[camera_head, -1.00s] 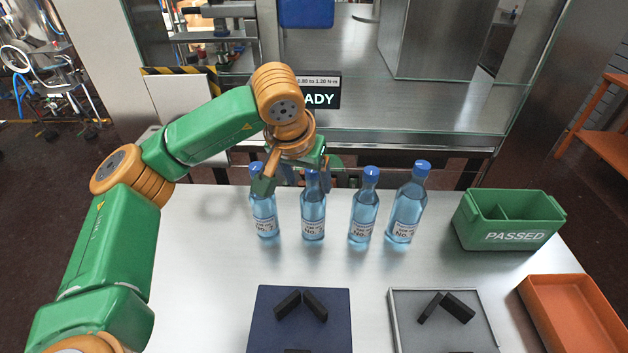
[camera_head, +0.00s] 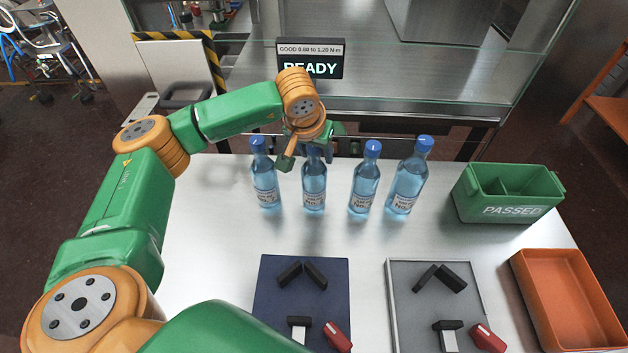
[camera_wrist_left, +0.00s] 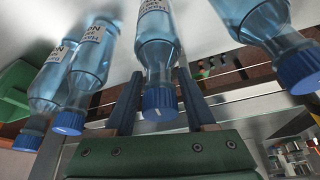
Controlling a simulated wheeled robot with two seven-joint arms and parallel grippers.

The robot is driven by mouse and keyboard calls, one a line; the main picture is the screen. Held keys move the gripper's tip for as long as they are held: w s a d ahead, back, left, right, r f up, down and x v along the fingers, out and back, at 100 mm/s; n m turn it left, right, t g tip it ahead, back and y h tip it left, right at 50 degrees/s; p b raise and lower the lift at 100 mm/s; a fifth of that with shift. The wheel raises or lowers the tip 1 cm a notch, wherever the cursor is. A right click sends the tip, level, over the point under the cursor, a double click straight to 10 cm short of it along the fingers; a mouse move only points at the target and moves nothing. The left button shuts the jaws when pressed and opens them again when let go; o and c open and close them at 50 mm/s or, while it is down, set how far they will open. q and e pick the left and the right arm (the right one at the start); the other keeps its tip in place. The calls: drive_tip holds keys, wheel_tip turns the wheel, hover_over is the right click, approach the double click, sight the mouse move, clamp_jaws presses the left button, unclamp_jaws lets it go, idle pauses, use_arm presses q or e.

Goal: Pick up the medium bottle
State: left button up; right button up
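Four clear bottles with blue caps and white labels stand upright in a row on the white table: the leftmost bottle (camera_head: 265,187), second bottle (camera_head: 314,188), third bottle (camera_head: 364,188) and rightmost bottle (camera_head: 407,185). The rightmost looks largest; I cannot tell which one is called medium. My left gripper (camera_head: 305,155) is at the second bottle's top and partly hides its cap. In the left wrist view, that bottle (camera_wrist_left: 157,50) is between my two fingers (camera_wrist_left: 159,98), which stand apart on either side of its neck with gaps visible. My right gripper is not in view.
A green PASSED box (camera_head: 508,208) and an orange tray (camera_head: 568,300) are at the right. A blue mat (camera_head: 275,300) and a grey tray (camera_head: 395,300) with black blocks and red-and-black pieces are in front. A READY screen (camera_head: 310,62) stands behind. Neighbouring bottles are close.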

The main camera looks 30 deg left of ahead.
use_arm(q)
clamp_jaws()
idle(1.2)
